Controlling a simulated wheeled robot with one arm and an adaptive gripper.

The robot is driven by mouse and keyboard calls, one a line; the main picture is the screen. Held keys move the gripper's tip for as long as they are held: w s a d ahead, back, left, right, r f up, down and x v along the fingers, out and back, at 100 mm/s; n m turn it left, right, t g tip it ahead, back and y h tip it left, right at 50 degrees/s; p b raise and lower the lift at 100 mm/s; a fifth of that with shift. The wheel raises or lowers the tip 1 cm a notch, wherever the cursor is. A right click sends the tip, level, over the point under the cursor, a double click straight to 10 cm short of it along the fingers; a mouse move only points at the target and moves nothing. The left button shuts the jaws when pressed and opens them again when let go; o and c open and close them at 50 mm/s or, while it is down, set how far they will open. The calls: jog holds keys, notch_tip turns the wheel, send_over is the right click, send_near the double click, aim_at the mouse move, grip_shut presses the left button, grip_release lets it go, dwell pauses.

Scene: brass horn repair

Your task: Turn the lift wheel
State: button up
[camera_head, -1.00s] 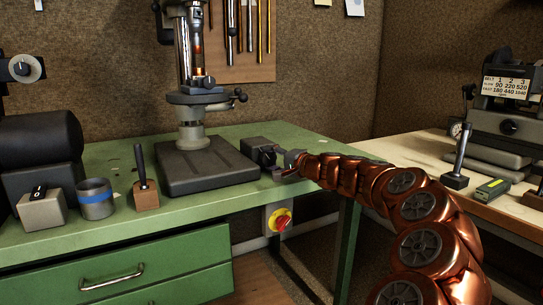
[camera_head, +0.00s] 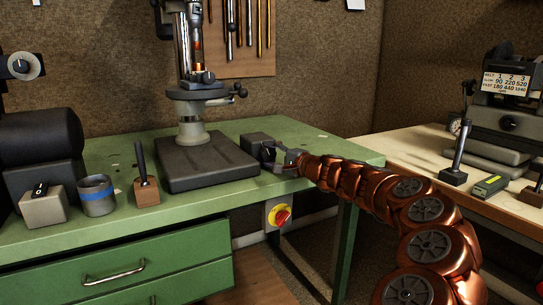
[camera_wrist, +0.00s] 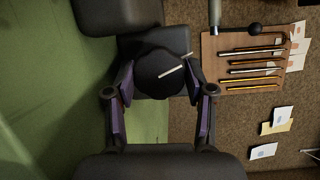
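The lift wheel is a dark round knob (camera_wrist: 158,72) with a white line across its face, seen in the wrist view. In the head view it sits small (camera_head: 267,151) on the side of a dark grey box on the green bench, partly hidden by my gripper. My gripper (camera_wrist: 160,76) has its two fingers apart, one on each side of the wheel, with the tips close to its rim. I cannot tell whether they touch it. In the head view my gripper (camera_head: 284,158) is right at the wheel.
A drill press base (camera_head: 207,164) stands left of the wheel. A wooden block with a lever (camera_head: 146,190), a metal cup (camera_head: 97,194) and a switch box (camera_head: 43,207) are on the bench's left. A red and yellow switch (camera_head: 279,216) is below the bench edge.

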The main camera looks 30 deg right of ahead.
jog(key=o, duration=0.4)
jog(key=shift+f, duration=0.1)
jog(key=shift+n, duration=0.3)
